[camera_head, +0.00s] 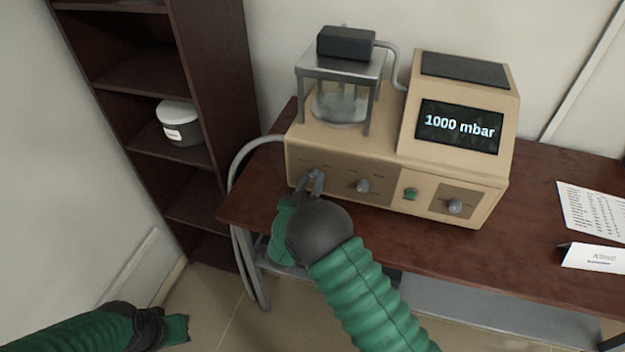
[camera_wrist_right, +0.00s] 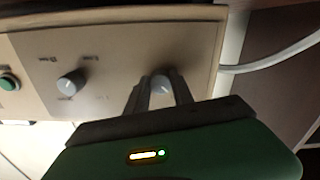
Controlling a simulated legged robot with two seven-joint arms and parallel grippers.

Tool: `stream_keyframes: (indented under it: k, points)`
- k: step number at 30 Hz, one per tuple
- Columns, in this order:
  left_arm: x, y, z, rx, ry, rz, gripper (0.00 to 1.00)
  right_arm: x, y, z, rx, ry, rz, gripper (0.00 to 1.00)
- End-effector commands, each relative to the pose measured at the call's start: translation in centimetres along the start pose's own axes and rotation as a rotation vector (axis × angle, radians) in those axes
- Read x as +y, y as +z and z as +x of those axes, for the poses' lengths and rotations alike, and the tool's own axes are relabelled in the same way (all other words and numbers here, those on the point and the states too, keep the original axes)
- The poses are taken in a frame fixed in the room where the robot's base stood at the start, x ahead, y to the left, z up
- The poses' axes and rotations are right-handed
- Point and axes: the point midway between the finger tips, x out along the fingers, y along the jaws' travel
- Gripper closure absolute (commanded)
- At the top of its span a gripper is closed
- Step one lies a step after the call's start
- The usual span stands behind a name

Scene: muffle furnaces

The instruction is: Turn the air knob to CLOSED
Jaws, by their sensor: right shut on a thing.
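The beige vacuum unit (camera_head: 340,165) stands on the desk with a row of knobs along its front. My right gripper (camera_head: 315,181) is at the leftmost knob, its fingers shut on either side of it. In the right wrist view my right gripper (camera_wrist_right: 160,92) has the grey leftmost knob (camera_wrist_right: 162,84) between its fingertips. A middle knob (camera_head: 362,186) and a right knob (camera_head: 455,207) are free. The panel labels are too small to read, so I cannot tell which setting the gripped knob points to. My left gripper (camera_head: 175,328) is low at the left, away from the unit; its fingers are unclear.
A green button (camera_head: 410,194) sits between the middle and right knobs. The display (camera_head: 458,127) reads 1000 mbar. A glass chamber (camera_head: 342,103) stands on the unit. A hose (camera_head: 240,165) runs down at its left. Paper and a card (camera_head: 595,257) lie at the right.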

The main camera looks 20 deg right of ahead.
Motion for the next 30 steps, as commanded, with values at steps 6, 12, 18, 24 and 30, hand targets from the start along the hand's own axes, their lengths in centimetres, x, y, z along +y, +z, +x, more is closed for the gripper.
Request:
stream_keyframes:
  k: [6, 12, 18, 24, 30]
  points:
    - [0.0, 0.0, 0.0, 0.0, 0.0, 0.0, 1.0, -0.1, -0.2, 0.0, 0.004, -0.002, -0.004, 1.0]
    - [0.0, 0.0, 0.0, 0.0, 0.0, 0.0, 1.0, -0.1, -0.2, 0.0, 0.004, -0.002, -0.003, 0.66]
    - [0.0, 0.0, 0.0, 0.0, 0.0, 0.0, 1.0, -0.1, -0.1, 0.0, 0.003, -0.001, -0.003, 0.5]
    - [0.0, 0.0, 0.0, 0.0, 0.0, 0.0, 1.0, 0.0, -0.1, -0.1, 0.002, -0.001, -0.002, 0.5]
    - [0.0, 0.1, 0.2, 0.0, 0.0, 0.0, 1.0, -0.2, 0.0, -2.4, 0.0, -0.004, -0.003, 0.5]
